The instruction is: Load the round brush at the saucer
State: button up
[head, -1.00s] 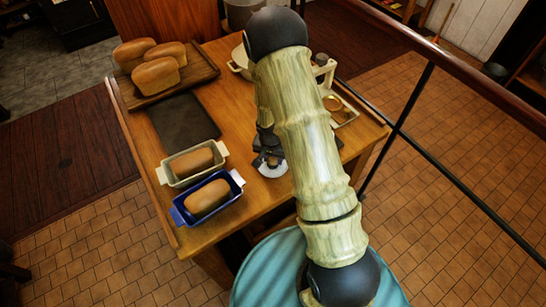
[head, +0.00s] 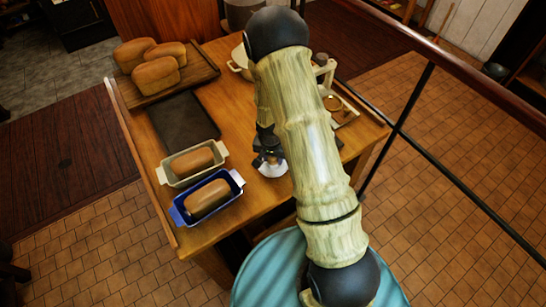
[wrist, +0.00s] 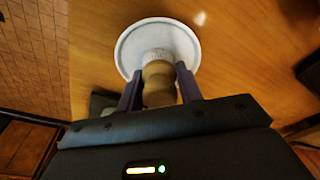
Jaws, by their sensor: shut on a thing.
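My gripper (wrist: 158,88) is shut on the round brush (wrist: 158,82), with one purple finger on each side of its tan handle. The brush's pale bristles point at the white round saucer (wrist: 135,32) and overlap it in the wrist view; I cannot tell whether they touch it. In the head view the saucer (head: 273,171) lies near the table's front edge, below my gripper (head: 264,160). My arm hides part of the table there.
Two loaf tins, one cream (head: 219,154) and one blue (head: 178,215), stand to the left. Behind them are a dark tray (head: 182,121) and a board with several loaves (head: 155,76). A cream pot (head: 238,66) and a pale stand (head: 327,72) are at the back.

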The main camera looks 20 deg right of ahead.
jog(key=shift+s, duration=0.1)
dwell(0.4)
jog(key=shift+r+p, duration=2.55)
jog(key=shift+r, duration=0.95)
jog(key=n+p, duration=0.1)
jog(key=n, duration=0.1)
jog(key=n+p, duration=0.1)
jog(key=p, duration=0.1)
jog(key=shift+f+n, duration=0.35)
jog(key=shift+n, duration=0.05)
jog(key=n, duration=0.1)
jog(key=f+n+p, duration=0.1)
jog(key=shift+n+y, duration=0.3)
jog(key=shift+y, duration=0.1)
